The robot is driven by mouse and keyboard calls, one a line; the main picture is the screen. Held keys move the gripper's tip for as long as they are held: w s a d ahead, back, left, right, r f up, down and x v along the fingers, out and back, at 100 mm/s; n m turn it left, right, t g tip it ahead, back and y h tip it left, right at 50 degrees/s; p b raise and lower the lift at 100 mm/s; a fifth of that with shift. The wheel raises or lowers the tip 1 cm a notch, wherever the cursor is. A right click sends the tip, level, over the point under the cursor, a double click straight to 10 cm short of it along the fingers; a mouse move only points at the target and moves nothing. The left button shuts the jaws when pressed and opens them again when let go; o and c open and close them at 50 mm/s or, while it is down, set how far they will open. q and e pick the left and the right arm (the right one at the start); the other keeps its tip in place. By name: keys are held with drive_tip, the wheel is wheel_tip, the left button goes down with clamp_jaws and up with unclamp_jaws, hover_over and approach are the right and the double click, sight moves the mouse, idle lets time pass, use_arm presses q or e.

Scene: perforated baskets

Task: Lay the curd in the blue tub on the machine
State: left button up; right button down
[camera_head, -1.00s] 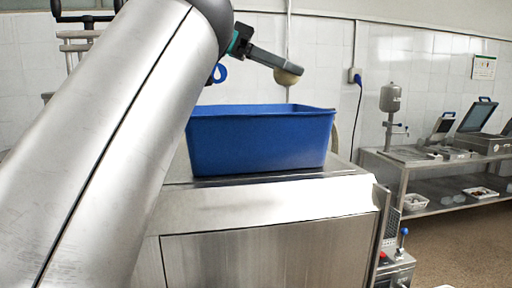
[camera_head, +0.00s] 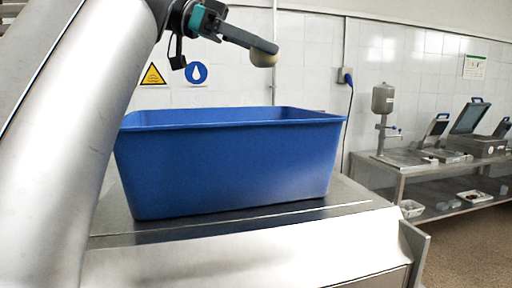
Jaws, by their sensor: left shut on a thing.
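The blue tub (camera_head: 230,168) stands upright on the steel machine (camera_head: 250,255), in the middle of the view. My left gripper (camera_head: 264,49) is above the tub, over its right half as seen here. It is shut on the curd (camera_head: 263,59), a small pale beige rounded lump hanging at the fingertips. The curd is above the tub's rim and apart from it. The inside of the tub is hidden behind its front wall. My right gripper is out of view.
A steel bench (camera_head: 400,164) with lidded devices and a grey canister (camera_head: 385,99) stands at the right by the tiled wall. A blue plug with a cable (camera_head: 347,77) is on the wall. The air above the tub's right side is clear.

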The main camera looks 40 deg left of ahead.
use_arm(q)
drive_tip(key=shift+w+a+f+b, duration=0.1)
drive_tip(key=shift+f+b, duration=0.95)
drive_tip(key=shift+f, duration=6.65)
drive_tip(key=shift+f+b, duration=0.6)
drive_tip(key=shift+b, duration=0.25)
drive_tip(key=o, duration=1.4)
